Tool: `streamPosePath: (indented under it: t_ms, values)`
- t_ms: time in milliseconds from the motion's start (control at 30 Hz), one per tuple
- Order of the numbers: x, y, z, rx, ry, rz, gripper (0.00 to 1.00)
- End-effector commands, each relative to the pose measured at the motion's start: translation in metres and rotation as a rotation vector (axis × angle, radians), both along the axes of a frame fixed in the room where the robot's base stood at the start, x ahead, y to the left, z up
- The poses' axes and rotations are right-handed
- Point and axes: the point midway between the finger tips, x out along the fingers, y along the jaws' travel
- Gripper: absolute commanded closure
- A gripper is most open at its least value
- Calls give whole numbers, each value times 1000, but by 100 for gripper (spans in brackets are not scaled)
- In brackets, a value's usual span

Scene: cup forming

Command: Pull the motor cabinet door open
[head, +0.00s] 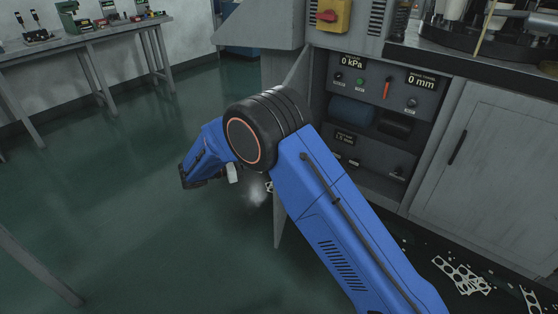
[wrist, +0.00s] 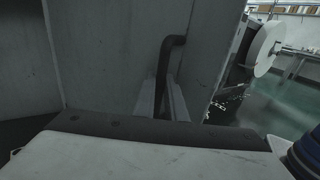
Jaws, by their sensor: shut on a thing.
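The motor cabinet door (head: 279,228) stands swung out from the cabinet, seen nearly edge-on in the head view and partly covered by my arm. Its grey panel (wrist: 105,60) fills much of the wrist view. The black bent door handle (wrist: 172,48) runs down between the fingers of my gripper (wrist: 163,95), which is shut on it. In the head view my arm reaches left of the door, and my fingertips cannot be made out. The open cabinet shows a blue motor (head: 352,111) inside, below a dark panel with 0 kPa and 0 mm displays.
A closed grey cabinet door (head: 487,172) with a dark handle is at right. Punched metal scraps (head: 462,276) lie on the floor in front of it. A workbench (head: 85,40) stands at the back left. The green floor left of the open door is largely clear.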

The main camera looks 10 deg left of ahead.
Motion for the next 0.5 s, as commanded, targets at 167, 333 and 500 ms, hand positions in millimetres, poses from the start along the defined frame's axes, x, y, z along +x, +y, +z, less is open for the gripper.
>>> streamPosePath:
  t_ms: [167, 333, 500]
  values:
    - [9, 19, 0, 3, -3, -36, 100]
    - [12, 29, 1, 2, -4, -56, 100]
    - [14, 34, 1, 2, -4, -64, 100]
